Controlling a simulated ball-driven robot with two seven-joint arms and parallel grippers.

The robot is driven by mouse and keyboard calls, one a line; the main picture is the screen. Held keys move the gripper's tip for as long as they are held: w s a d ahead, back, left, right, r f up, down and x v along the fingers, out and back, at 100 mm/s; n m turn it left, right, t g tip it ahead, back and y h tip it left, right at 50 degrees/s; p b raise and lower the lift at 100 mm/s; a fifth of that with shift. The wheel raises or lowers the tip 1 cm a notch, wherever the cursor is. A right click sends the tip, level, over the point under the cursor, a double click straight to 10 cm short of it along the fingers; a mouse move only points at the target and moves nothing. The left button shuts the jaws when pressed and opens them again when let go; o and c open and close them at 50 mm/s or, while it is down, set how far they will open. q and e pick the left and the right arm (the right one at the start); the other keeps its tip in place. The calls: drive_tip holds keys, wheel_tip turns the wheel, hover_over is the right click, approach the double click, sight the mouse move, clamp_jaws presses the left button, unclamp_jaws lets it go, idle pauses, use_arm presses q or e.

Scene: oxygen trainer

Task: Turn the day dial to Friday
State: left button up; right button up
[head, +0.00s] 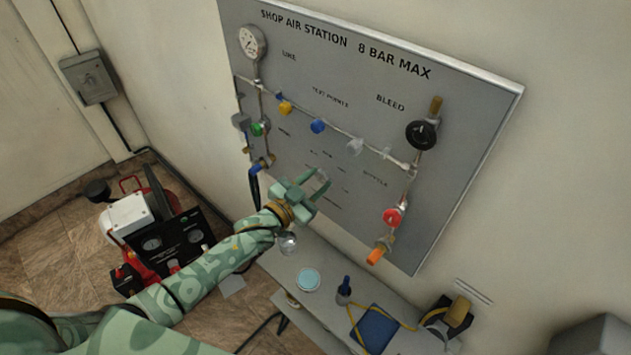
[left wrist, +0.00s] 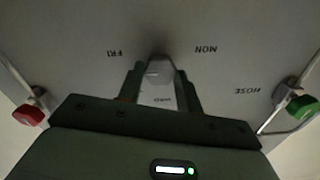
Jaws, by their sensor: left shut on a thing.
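My left gripper (head: 318,188) is at the lower middle of the grey panel, its fingers against the panel face. In the left wrist view, the left gripper (left wrist: 160,82) has one finger on each side of the pale grey day dial (left wrist: 160,69) and is shut on it. The labels FRI, MON and WED show upside down around the dial; WED lies between the fingers. Which label the dial points at cannot be told. In the head view the gripper hides the dial. My right gripper is not in view.
The panel (head: 450,130) carries a gauge (head: 252,43), a green knob (head: 259,129), a red knob (head: 393,217) and a black bleed knob (head: 421,134). Below it, a shelf holds a round teal-topped item (head: 308,280) and a blue pad (head: 374,328). A red compressor (head: 150,235) stands left.

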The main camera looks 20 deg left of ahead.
use_arm(q)
drive_tip(key=shift+f, duration=0.15)
drive_tip(key=o, duration=1)
drive_tip(key=b+v, duration=0.1)
drive_tip(key=v, duration=1.5)
drive_tip(key=shift+s, duration=0.2)
drive_tip(key=shift+a, duration=0.1)
